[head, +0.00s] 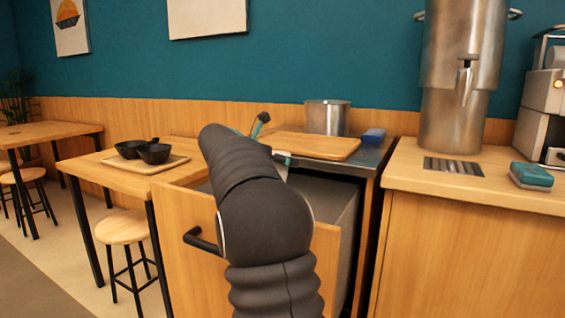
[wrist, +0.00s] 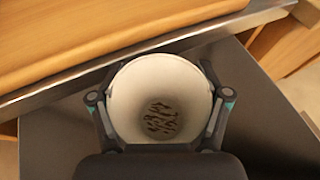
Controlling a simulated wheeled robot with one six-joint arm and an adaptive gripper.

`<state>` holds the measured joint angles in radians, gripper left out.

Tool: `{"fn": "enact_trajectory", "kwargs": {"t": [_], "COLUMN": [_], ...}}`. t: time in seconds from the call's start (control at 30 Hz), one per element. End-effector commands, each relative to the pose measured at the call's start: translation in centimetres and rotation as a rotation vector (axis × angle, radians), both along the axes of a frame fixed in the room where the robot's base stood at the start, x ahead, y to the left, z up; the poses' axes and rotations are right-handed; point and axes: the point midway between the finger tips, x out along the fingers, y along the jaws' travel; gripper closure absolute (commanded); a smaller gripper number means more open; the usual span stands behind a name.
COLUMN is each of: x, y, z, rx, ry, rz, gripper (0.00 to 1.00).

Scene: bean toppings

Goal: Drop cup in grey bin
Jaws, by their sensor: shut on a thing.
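A white cup (wrist: 160,75) sits between the fingers of my gripper (wrist: 159,92) in the wrist view. I look down into its round mouth and see dark strands or marks at the bottom. My gripper is shut on the cup from both sides. Dark grey surfaces of the grey bin (wrist: 62,125) show below and around the cup. In the head view the grey bin (head: 341,203) stands in the pulled-out wooden drawer under the counter. My arm hides most of the gripper, the cup and part of the bin there.
A wooden board (head: 318,146) lies on the counter beyond the bin, with a metal pot (head: 327,118) and a blue sponge (head: 374,135). The drawer front (head: 178,240) sticks out. A metal urn (head: 455,120) stands right. A tray (head: 172,163) with black bowls (head: 154,154) is left.

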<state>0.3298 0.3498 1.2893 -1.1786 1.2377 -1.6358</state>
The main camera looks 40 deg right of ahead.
Motion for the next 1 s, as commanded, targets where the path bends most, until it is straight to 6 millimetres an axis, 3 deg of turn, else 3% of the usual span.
{"fn": "enact_trajectory", "kwargs": {"t": [0.3,0.33,0.4,0.8,1.0], "x": [0.0,0.0,0.0,0.0,0.1], "y": [0.0,0.0,0.0,0.2,2.5], "z": [-0.2,-0.2,-0.2,-0.1,0.9], "rx": [0.0,0.0,0.0,0.0,-0.001], "ry": [0.0,0.0,0.0,0.0,-0.002], "rz": [0.0,0.0,0.0,0.001,0.004], "gripper": [0.4,0.17,0.0,0.0,0.0]}}
